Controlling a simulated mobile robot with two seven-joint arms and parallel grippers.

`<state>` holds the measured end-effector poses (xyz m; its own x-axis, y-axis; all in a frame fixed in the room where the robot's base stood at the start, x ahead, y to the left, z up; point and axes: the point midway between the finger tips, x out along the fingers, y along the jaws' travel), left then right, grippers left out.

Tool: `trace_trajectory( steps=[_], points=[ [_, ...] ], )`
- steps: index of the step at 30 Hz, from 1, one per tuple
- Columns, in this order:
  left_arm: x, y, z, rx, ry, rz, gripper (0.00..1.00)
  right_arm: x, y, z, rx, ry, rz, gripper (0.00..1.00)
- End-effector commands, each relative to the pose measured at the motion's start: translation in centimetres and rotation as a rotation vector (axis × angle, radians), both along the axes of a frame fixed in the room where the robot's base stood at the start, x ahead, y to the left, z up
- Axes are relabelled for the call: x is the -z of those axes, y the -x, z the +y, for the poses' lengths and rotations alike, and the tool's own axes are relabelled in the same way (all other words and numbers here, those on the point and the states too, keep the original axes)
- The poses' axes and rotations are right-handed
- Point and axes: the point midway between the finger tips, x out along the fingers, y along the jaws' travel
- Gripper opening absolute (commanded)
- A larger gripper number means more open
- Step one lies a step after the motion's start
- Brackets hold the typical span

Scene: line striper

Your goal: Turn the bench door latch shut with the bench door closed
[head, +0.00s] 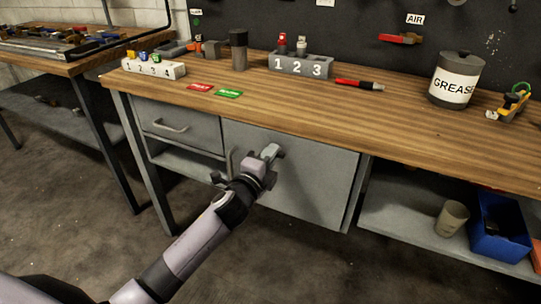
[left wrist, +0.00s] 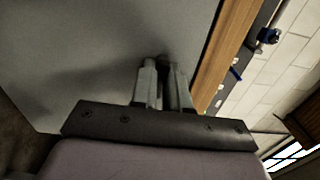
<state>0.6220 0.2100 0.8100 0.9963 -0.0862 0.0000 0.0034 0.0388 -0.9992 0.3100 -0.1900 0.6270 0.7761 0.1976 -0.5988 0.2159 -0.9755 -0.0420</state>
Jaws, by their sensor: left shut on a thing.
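The bench door (head: 315,180) is a flat grey panel under the wooden bench top. It looks flush with its frame, closed. My left gripper (head: 268,156) is at the upper left part of the door, its fingers close together. In the left wrist view the fingers (left wrist: 164,88) are shut on a small grey piece in front of the door panel (left wrist: 110,50). The piece seems to be the door latch, but the fingers mostly hide it, and its turn angle cannot be told. My right gripper is not in view.
A drawer (head: 175,126) with a bar handle is left of the door, above an open shelf. A blue bin (head: 498,240) and a beige cup (head: 452,218) stand on the lower right shelf. Red and green labels (head: 229,94) lie on the bench top. The floor in front is clear.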

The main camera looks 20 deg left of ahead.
Motion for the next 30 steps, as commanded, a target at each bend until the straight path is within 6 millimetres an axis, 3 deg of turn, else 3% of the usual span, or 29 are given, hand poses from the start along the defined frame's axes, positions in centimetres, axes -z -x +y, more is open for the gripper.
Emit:
trace_trajectory(
  steps=[20,21,22,30],
  points=[
    [0.08,0.02,-0.07,0.001,0.059,0.006,0.0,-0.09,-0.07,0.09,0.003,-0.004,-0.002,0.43],
    [0.08,0.02,-0.07,0.001,0.059,0.006,0.28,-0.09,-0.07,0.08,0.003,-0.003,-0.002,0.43],
    [0.08,0.02,-0.08,0.001,0.059,0.006,0.38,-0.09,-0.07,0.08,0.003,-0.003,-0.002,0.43],
    [0.05,0.01,-0.04,0.001,0.055,0.005,0.4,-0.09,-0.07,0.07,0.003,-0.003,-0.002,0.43]
  ],
)
